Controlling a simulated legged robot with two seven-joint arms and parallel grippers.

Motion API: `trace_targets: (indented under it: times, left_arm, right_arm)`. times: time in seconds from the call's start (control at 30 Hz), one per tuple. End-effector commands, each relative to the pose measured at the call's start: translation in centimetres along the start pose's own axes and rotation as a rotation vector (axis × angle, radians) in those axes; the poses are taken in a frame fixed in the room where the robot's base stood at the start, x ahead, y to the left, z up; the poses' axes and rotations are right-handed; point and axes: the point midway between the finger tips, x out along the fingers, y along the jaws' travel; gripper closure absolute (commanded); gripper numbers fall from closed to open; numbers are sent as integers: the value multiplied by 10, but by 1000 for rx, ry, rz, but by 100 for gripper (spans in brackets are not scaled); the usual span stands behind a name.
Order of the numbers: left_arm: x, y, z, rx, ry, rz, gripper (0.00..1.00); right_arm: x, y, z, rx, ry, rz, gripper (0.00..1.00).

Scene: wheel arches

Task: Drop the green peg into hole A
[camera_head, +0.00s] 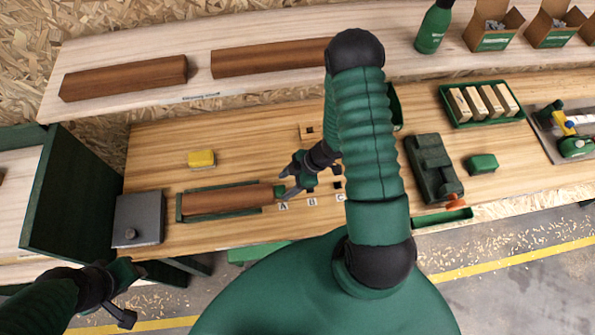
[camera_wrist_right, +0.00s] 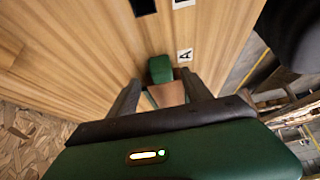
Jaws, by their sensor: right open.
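The green peg (camera_head: 280,190) is beside the label A (camera_head: 283,206) on the wooden bench. In the right wrist view the peg (camera_wrist_right: 160,68) shows just beyond my fingertips, next to the label A (camera_wrist_right: 184,55). It covers the place where hole A would be; I cannot tell how deep it sits. My right gripper (camera_head: 291,184) is open around or just above the peg, and its fingers (camera_wrist_right: 160,92) stand apart in the wrist view. My left gripper (camera_head: 132,294) is open and empty at the lower left, off the bench.
A brown wooden block in a green tray (camera_head: 178,208) lies just left of the peg. A yellow block (camera_head: 201,159), a grey plate (camera_head: 139,219) and a dark green machine (camera_head: 433,168) stand around.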

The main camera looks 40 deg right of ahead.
Motion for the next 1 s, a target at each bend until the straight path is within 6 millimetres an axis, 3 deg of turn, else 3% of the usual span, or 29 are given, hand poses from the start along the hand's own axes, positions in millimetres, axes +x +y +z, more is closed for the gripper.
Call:
trace_targets:
  times: [0.3,0.5,0.67,1.0]
  left_arm:
    - [-10,0,-2,0,0,0,64]
    - [-14,0,-3,0,0,0,64]
    - [-14,0,-3,0,0,0,64]
    - [-14,0,-3,0,0,0,64]
  right_arm:
    - [-94,2,-2,-1,-2,5,43]
    - [-135,2,-1,-1,-2,2,43]
    - [-146,2,-1,0,-2,-1,43]
    - [-146,1,-1,1,-1,-1,43]
